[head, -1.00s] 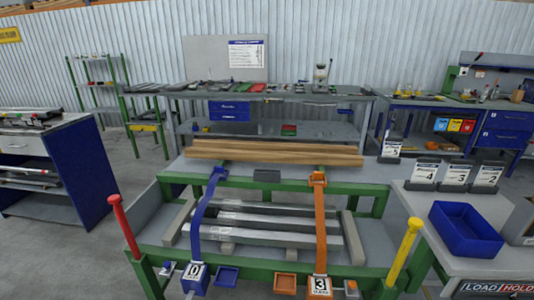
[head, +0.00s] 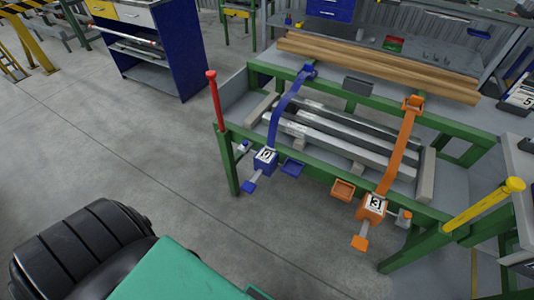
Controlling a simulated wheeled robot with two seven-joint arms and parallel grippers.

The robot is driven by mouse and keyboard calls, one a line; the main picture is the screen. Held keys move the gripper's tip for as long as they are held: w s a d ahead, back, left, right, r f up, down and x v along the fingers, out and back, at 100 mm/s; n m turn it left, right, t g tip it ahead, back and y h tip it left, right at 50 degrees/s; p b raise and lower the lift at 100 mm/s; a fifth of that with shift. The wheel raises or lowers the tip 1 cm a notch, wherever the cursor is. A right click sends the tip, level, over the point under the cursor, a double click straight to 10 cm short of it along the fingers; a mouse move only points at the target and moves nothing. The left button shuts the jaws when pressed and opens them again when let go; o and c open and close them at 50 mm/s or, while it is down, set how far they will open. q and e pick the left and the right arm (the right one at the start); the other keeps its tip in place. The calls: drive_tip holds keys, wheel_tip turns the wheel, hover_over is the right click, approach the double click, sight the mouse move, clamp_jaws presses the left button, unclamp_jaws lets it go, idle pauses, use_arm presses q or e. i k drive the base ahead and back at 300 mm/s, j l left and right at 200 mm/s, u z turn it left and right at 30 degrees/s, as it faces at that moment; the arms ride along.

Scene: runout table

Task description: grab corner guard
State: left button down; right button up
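Neither of my grippers shows in the head view. A teal and black part of my own body fills the lower left.
Metal bars (head: 340,140) lie on the green-framed table (head: 473,120) below the beams. A blue box (head: 265,160) marked 0 and an orange box (head: 374,206) marked 3 hang in front. Red (head: 215,100) and yellow (head: 484,204) posts stand up.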

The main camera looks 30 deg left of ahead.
sight(292, 108)
drive_tip(key=i+j+z, duration=0.1)
drive_tip(key=j, duration=0.4)
drive_tip(key=i+j+z, duration=0.15)
drive_tip(key=j, duration=0.35)
drive_tip(key=i+j+z, duration=0.1)
drive_tip(key=j, duration=0.4)
